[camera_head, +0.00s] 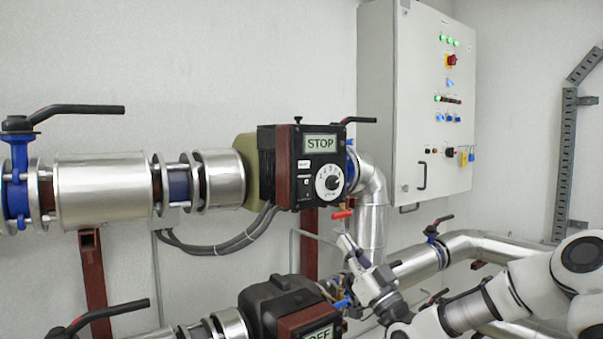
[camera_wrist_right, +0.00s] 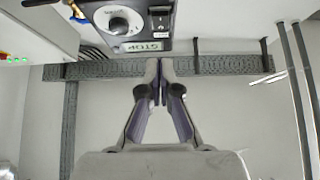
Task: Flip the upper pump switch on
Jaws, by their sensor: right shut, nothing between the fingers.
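The upper pump (camera_head: 267,160) has a dark front panel with a display reading STOP (camera_head: 321,143), a white dial (camera_head: 328,182) and a small dark switch (camera_head: 304,178) under a white label. In the right wrist view the panel appears upside down at the top, with its dial (camera_wrist_right: 119,25) and the switch (camera_wrist_right: 159,20). My right gripper (camera_head: 343,240) is below and to the right of the panel, shut and empty. Its fingertips (camera_wrist_right: 160,66) look apart from the switch. My left gripper is not in view.
A lower pump (camera_head: 275,298) with a display reading OFF sits below. A red valve handle (camera_head: 342,215) is close above my right gripper. Silver pipes (camera_head: 103,188) run along the wall. A grey control cabinet (camera_head: 375,95) hangs behind to the right.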

